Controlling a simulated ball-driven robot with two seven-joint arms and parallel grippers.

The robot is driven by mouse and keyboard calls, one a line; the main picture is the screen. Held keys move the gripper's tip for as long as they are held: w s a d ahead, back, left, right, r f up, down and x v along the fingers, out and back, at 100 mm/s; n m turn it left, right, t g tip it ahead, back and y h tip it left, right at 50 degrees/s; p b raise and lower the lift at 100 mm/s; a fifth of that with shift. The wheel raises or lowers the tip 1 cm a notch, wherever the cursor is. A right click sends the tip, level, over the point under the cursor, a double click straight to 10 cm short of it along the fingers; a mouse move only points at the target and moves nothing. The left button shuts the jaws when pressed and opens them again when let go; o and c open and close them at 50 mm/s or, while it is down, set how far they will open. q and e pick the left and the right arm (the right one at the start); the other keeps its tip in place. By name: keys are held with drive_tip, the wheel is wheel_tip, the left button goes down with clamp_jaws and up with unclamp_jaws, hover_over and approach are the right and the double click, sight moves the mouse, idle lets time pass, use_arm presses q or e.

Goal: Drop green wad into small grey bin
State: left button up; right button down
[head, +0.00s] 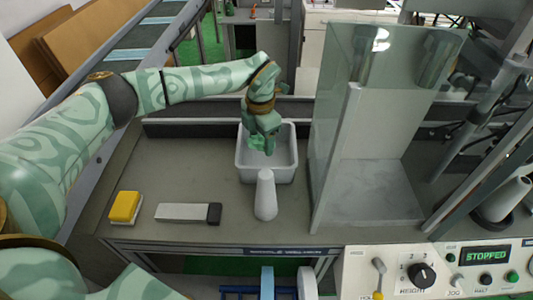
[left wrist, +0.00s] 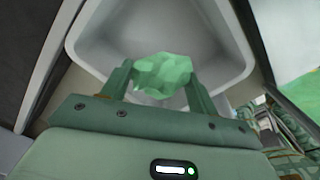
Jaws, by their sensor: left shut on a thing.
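My left gripper (head: 262,150) is shut on the green wad (left wrist: 162,75), a crumpled light green lump held between its two fingers. In the head view the gripper points down over the small grey bin (head: 267,175), which stands on the grey worktop. In the left wrist view the wad shows against the bin's open inside, and the bin's rim (left wrist: 240,77) runs around it. How far the wad is above the bin floor I cannot tell. My right gripper is not in view.
A grey-white cone-shaped object (head: 265,195) stands in front of the bin. A yellow block (head: 125,207) and a flat grey tool with a dark end (head: 188,213) lie to the left. A clear guard (head: 375,120) stands right of the bin. The control panel (head: 440,272) reads STOPPED.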

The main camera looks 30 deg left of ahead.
use_arm(q)
drive_tip(key=o, duration=1)
wheel_tip(320, 180, up, 16)
drive_tip(key=p, duration=0.3)
drive_tip(key=shift+r, duration=0.2)
